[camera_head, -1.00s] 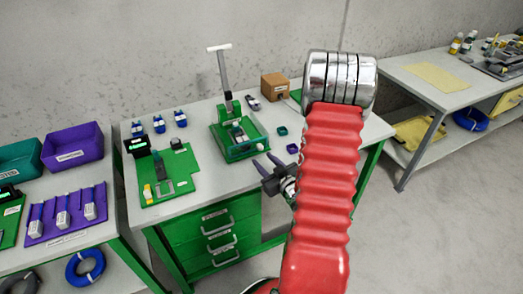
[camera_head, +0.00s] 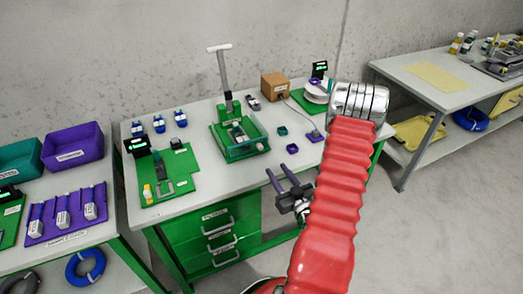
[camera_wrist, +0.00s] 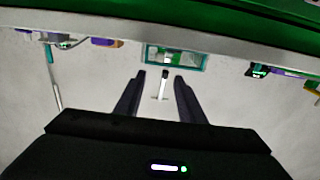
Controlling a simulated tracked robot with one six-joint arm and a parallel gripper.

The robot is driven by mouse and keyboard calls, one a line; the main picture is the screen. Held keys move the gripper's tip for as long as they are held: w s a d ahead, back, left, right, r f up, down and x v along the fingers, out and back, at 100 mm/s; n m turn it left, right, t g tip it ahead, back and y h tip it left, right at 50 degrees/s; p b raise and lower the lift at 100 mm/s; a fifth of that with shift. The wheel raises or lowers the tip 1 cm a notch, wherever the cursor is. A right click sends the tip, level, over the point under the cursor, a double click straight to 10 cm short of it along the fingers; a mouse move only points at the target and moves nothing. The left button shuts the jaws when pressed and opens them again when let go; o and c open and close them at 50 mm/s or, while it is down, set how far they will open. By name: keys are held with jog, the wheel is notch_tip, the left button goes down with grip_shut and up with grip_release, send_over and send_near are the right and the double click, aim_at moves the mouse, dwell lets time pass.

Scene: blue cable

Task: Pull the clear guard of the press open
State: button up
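The press (camera_head: 228,108) stands on the grey table, with a green base and a tall lever with a white handle. Its clear guard (camera_head: 244,151), a see-through panel with a green-teal edge, is across the front of the base. My gripper (camera_head: 277,174) is in front of the table's front edge, to the right of and nearer than the press, apart from it. Its two dark fingers are spread with nothing between them. The wrist view is upside down: the teal-framed guard (camera_wrist: 190,60) lies beyond the open fingers (camera_wrist: 158,84), and the lever hangs between them.
Small green (camera_head: 282,131) and purple (camera_head: 292,148) trays lie right of the press. A brown box (camera_head: 275,86) and a reel (camera_head: 317,92) stand behind. A green board (camera_head: 166,176) with a clamp is at left. Green drawers (camera_head: 216,235) are below the tabletop.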

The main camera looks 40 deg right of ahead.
aim_at(261, 148)
jog(key=x, duration=1.3)
jog(key=shift+w, duration=0.25)
jog(key=shift+c, duration=0.5)
grip_shut()
